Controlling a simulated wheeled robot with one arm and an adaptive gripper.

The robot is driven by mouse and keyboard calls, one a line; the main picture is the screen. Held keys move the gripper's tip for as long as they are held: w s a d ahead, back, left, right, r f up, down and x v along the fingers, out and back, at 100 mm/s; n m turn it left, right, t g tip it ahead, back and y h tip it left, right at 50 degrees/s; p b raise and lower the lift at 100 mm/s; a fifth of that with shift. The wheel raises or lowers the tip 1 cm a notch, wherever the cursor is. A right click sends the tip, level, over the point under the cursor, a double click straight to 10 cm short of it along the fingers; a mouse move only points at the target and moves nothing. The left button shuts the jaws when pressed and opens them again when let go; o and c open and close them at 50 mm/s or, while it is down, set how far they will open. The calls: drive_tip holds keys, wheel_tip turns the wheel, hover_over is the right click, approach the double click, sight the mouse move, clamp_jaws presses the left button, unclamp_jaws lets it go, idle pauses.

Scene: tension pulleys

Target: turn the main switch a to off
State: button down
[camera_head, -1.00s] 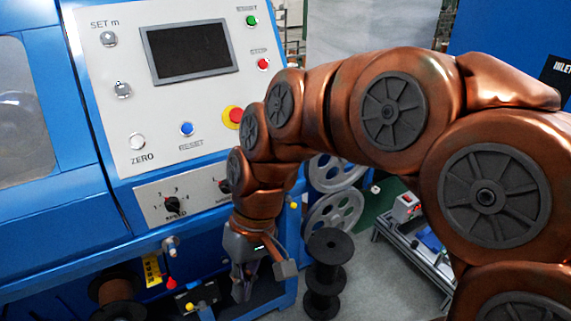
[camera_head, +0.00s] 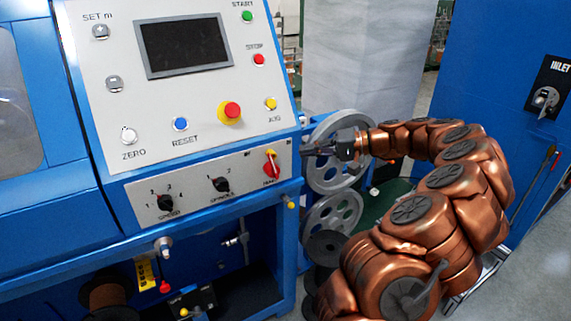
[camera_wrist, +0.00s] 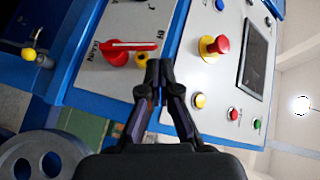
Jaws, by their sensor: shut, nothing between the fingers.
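The main switch (camera_head: 271,163) is a red rotary knob at the right end of the lower panel strip, above a label that seems to read MAIN. Its handle stands roughly upright in the head view. In the wrist view the red knob (camera_wrist: 117,55) shows a pale line along its handle, with a yellow part beside it. My gripper (camera_head: 309,150) is just right of the switch, apart from it, pointing left. In the wrist view my gripper's fingertips (camera_wrist: 158,70) are together and empty, beside the knob. The small position marks are too blurred to read.
Speed knob (camera_head: 166,202) and a second black knob (camera_head: 221,185) share the strip. A red-yellow emergency button (camera_head: 230,112) and yellow button (camera_head: 270,103) sit above. Grey pulley wheels (camera_head: 336,172) stand behind my gripper. A switch labelled INLET (camera_head: 545,97) is on the right cabinet.

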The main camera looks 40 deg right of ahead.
drive_tip(key=s+d+f+m+t+h, duration=0.1)
drive_tip(key=s+d+f+m+t, duration=0.1)
drive_tip(key=d, duration=0.5)
drive_tip(key=p, duration=0.3)
approach(273, 160)
drive_tip(key=shift+w+d+f+x, duration=0.1)
drive_tip(key=shift+d+x, duration=0.05)
drive_tip(key=shift+x, duration=1)
drive_tip(key=shift+w+d+f+x, duration=0.1)
drive_tip(key=shift+f+x, duration=0.05)
drive_tip(key=shift+x, duration=1)
drive_tip(key=shift+w+d+f+x, duration=0.1)
drive_tip(key=shift+d+x, duration=0.05)
drive_tip(key=shift+x, duration=0.95)
drive_tip(key=shift+a+n+b, duration=0.15)
drive_tip(key=shift+n+b, duration=0.15)
drive_tip(key=shift+b, duration=0.05)
